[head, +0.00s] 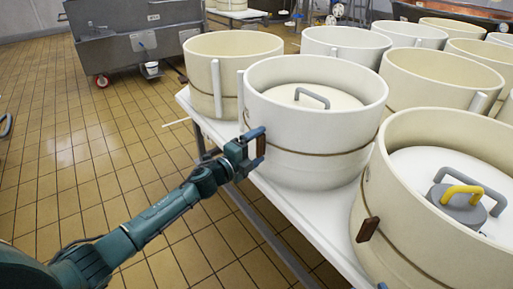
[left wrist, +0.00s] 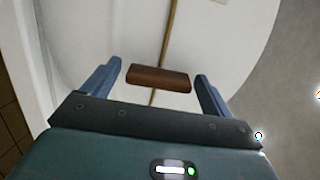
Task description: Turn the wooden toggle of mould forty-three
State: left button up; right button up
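A white mould (head: 318,160) with a cord round its middle stands near the table's left edge. Its brown wooden toggle (head: 261,146) is on its left side and also shows in the left wrist view (left wrist: 158,78). My left gripper (head: 259,144) is open, with one blue finger on each side of the toggle. In the left wrist view a narrow gap shows at each end of the toggle, so the fingers look apart from it. No number is readable on the mould. My right gripper is out of view.
A nearer mould (head: 440,245) with its own wooden toggle (head: 367,229) stands at the right; a weight with a yellow handle (head: 462,193) lies inside it. Several more moulds crowd the white table (head: 300,205). The tiled floor at left is clear up to a steel cart (head: 130,45).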

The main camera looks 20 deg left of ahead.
pick_arm(q)
jog(key=shift+o, duration=0.2)
jog(key=p+v, duration=0.2)
jog(key=v, duration=1.1)
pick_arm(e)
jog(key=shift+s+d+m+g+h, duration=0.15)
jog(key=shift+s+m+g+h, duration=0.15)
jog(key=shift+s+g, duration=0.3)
pick_arm(q)
jog(key=shift+a, duration=0.1)
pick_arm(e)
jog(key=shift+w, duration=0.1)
